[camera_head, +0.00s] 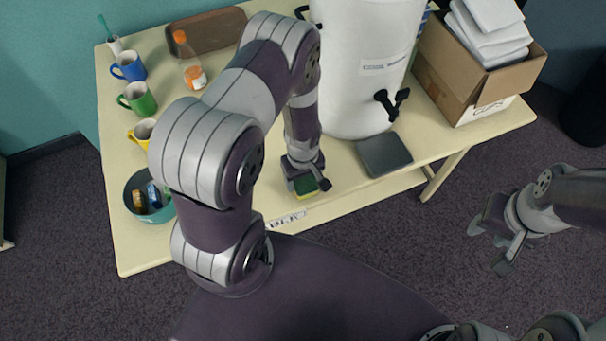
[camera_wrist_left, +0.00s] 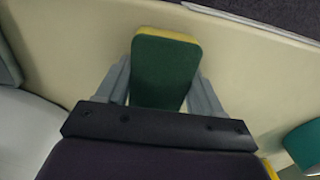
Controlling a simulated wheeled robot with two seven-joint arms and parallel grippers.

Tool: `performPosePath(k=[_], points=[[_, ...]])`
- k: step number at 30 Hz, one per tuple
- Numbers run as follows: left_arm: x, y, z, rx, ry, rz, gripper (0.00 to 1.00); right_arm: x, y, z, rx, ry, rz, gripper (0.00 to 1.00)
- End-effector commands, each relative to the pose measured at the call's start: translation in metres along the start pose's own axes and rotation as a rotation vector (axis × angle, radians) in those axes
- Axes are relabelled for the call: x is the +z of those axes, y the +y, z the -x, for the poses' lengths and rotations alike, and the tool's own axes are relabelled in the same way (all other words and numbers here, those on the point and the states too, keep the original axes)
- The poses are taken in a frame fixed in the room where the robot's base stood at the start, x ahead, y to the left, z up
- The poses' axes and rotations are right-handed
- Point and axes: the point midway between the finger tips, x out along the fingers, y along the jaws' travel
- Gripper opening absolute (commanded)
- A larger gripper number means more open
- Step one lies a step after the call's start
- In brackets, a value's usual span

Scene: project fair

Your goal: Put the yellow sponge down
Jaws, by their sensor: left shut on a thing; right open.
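The sponge (camera_head: 306,187) is yellow with a green scouring side and is held at the front edge area of the cream table (camera_head: 150,240). My left gripper (camera_head: 306,180) is shut on it. In the left wrist view the sponge (camera_wrist_left: 165,68) sits between the two grey fingers, its green face toward the camera and a yellow rim at its far end. I cannot tell whether its underside touches the table. My right gripper (camera_head: 503,240) is open and empty, out over the floor to the right of the table.
A dark grey tray (camera_head: 384,155) lies right of the sponge. A large white dispenser (camera_head: 360,70) stands behind. A teal bowl (camera_head: 152,212) with small items, several mugs (camera_head: 140,98) and an orange bottle (camera_head: 191,65) are left. A cardboard box (camera_head: 470,85) stands right.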

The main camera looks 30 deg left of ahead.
Motion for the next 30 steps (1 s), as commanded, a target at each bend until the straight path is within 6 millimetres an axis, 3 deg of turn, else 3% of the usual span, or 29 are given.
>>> performPosePath(k=[9,10,12,23,26,30], points=[[0.000,0.001,-0.004,0.001,0.001,0.000,0.34,0.001,0.000,-0.004,0.000,0.000,0.000,0.43],[0.000,0.001,-0.003,0.001,0.001,0.000,0.73,0.000,0.000,-0.003,0.000,0.000,0.000,0.43],[0.000,0.001,-0.003,0.001,0.001,0.000,0.92,0.000,0.000,-0.003,0.000,0.000,0.000,0.43],[0.000,0.001,0.003,0.002,0.002,0.000,0.92,0.000,0.000,0.000,0.000,0.000,0.000,0.43],[-0.001,0.002,0.017,0.004,0.004,0.000,0.92,0.000,0.000,-0.004,0.000,0.000,0.000,0.43],[-0.001,0.002,0.052,0.006,0.006,0.000,0.92,0.001,0.000,-0.009,0.000,0.000,0.000,0.43]])
